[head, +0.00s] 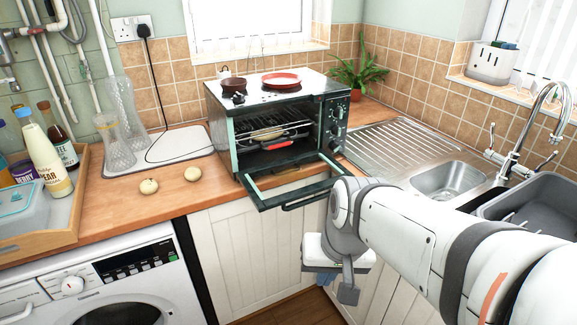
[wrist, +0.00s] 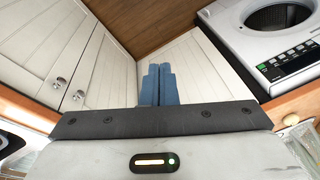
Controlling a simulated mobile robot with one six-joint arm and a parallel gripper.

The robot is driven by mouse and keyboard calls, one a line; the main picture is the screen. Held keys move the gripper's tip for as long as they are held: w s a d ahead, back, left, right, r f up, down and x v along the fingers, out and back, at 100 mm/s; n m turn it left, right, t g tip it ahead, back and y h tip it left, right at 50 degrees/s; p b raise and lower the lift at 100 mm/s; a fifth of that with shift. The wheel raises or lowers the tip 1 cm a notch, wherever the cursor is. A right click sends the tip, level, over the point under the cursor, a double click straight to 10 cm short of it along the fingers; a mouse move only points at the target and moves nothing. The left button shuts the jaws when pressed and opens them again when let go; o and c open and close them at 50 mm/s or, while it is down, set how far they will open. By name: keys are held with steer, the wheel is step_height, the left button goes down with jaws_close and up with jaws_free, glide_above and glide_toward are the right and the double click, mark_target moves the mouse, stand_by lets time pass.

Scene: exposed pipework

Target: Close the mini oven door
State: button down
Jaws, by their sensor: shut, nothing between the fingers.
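The mini oven (head: 278,122) stands on the wooden worktop, with racks visible inside. Its door (head: 262,198) is folded down, sticking out past the worktop's front edge, with a dark handle bar along its outer edge. My gripper (head: 347,293) points down in front of the cupboards, below the door's level and near its right corner. In the wrist view, my gripper's blue fingers (wrist: 155,84) are together with nothing between them. The door cannot be made out clearly in the wrist view.
A red plate (head: 281,79) and a dark bowl (head: 232,85) sit on the oven. Two round pale items (head: 193,174) lie on the worktop to its left. The sink (head: 447,180) is to the right, with a washing machine (head: 110,285) below left.

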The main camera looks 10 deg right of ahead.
steer(key=w+a+f+m+t+y+b, duration=0.3)
steer(key=w+m+y, duration=0.4)
steer(key=w+m, duration=0.65)
steer(key=w+d+f+m+t+h, duration=0.1)
steer(key=w+d+m+t+h, duration=0.45)
steer(key=d+m, duration=0.85)
steer(key=w+a+f+m+t+y+p, duration=0.1)
steer(key=w+a+f+m+t+p, duration=0.2)
steer(key=w, duration=0.6)
steer(key=shift+a+f+y+p, duration=0.25)
steer(key=shift+a+y+p, duration=0.1)
steer(key=shift+a, duration=0.85)
steer(key=shift+w, duration=0.1)
